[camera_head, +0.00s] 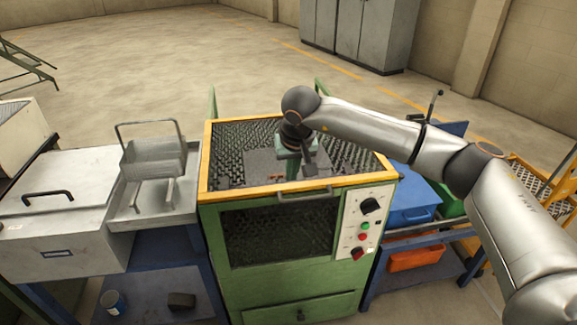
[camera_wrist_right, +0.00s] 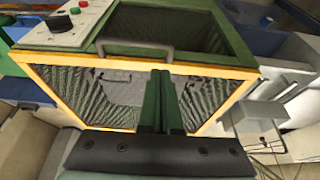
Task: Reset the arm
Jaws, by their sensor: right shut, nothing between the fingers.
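My right arm reaches in from the right in the head view. Its right gripper (camera_head: 292,174) points down over the open top of the green furnace (camera_head: 278,285). In the wrist view the two green fingers of the right gripper (camera_wrist_right: 160,78) are together, with nothing between them. The furnace also shows in the wrist view (camera_wrist_right: 190,25), with its yellow rim (camera_wrist_right: 45,88) around the opening. Dark mesh-like walls and a grey plate (camera_head: 258,166) show inside, partly hidden by the gripper. I cannot tell how far the fingertips are above the plate. My left gripper is not in view.
A control panel (camera_head: 364,228) with knobs and buttons is on the furnace front. A grey metal box (camera_head: 60,210) and a tray with a basket (camera_head: 155,160) stand at left. A blue box (camera_head: 408,203) and an orange bin (camera_head: 418,258) are at right. Open floor lies behind.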

